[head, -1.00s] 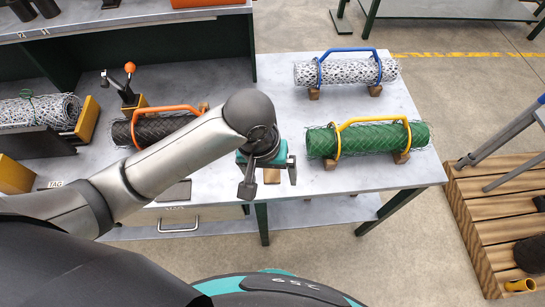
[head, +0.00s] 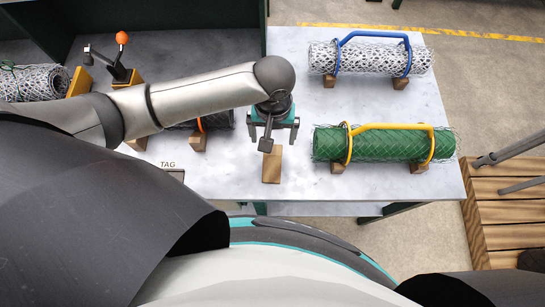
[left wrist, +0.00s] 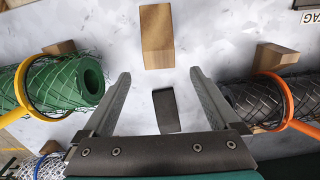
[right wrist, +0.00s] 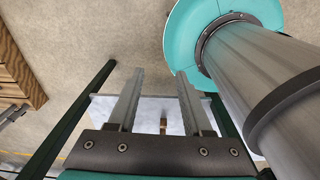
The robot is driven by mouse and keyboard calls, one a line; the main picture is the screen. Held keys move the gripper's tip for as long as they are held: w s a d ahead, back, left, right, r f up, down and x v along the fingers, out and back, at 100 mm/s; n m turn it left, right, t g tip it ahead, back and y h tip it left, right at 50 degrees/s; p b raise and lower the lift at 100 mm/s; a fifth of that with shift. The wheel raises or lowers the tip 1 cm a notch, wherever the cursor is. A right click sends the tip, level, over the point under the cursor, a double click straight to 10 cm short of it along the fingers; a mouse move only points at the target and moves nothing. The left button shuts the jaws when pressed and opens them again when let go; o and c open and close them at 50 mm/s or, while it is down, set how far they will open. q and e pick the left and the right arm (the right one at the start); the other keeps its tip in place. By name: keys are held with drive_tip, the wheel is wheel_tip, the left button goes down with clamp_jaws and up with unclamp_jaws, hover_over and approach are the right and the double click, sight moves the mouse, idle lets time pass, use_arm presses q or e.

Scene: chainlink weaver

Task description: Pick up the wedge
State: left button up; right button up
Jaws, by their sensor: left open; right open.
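A green mesh roll (head: 385,146) with a yellow handle and a white mesh roll (head: 370,60) with a blue handle rest on wooden blocks at right. A dark roll (left wrist: 270,98) with an orange hoop flanks my left gripper. A dark flat piece (left wrist: 166,110) lies between its fingers.

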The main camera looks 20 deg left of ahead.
sight(272, 164)
use_arm(q)
wheel_tip(272, 164, down, 7)
drive_tip(key=shift+r+b, duration=0.15)
drive_tip(key=shift+b, duration=0.6)
drive_tip(key=c, duration=1.5)
